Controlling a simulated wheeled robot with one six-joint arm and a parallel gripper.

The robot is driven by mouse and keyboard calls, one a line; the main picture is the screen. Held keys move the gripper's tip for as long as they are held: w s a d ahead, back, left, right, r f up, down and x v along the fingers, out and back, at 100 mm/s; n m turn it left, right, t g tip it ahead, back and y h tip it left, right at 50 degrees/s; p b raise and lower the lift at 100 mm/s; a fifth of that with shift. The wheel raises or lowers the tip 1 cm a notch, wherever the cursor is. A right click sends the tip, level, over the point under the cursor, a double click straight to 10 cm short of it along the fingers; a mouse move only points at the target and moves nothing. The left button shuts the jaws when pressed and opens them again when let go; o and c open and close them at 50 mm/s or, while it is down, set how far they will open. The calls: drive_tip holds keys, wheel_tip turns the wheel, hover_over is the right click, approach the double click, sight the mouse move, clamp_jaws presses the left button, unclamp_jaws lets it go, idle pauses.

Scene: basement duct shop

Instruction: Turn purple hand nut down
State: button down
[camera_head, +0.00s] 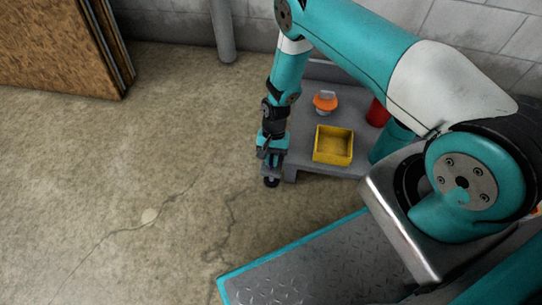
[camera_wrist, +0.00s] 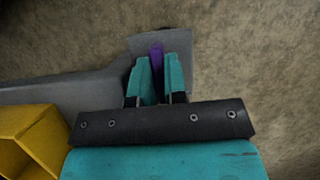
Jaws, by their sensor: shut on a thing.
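The purple hand nut (camera_wrist: 156,54) shows in the wrist view as a narrow purple piece between the two teal fingers of my gripper (camera_wrist: 159,76). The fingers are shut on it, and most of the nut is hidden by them. A grey plate (camera_wrist: 182,42) lies behind the nut at the edge of the grey bench. In the head view my gripper (camera_head: 271,178) points down at the left front corner of the bench (camera_head: 315,173). The nut cannot be made out there.
A yellow bin (camera_head: 333,158) sits on the bench right of my gripper and shows in the wrist view (camera_wrist: 42,130). Behind it are an orange object (camera_head: 325,103) and a red one (camera_head: 377,113). A wooden panel (camera_head: 50,45) stands far left. The floor (camera_head: 130,170) left is clear.

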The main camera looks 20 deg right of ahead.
drive_tip(key=shift+w+m, duration=0.2)
drive_tip(key=shift+m, duration=0.2)
drive_tip(key=c, duration=1.2)
unclamp_jaws()
drive_tip(key=shift+s, duration=0.1)
drive_tip(key=shift+o, duration=0.2)
drive_tip(key=p+v, duration=0.6)
drive_tip(key=v, duration=1.1)
drive_tip(key=shift+r+p, duration=0.25)
drive_tip(key=shift+p, duration=0.1)
drive_tip(key=shift+s, duration=0.1)
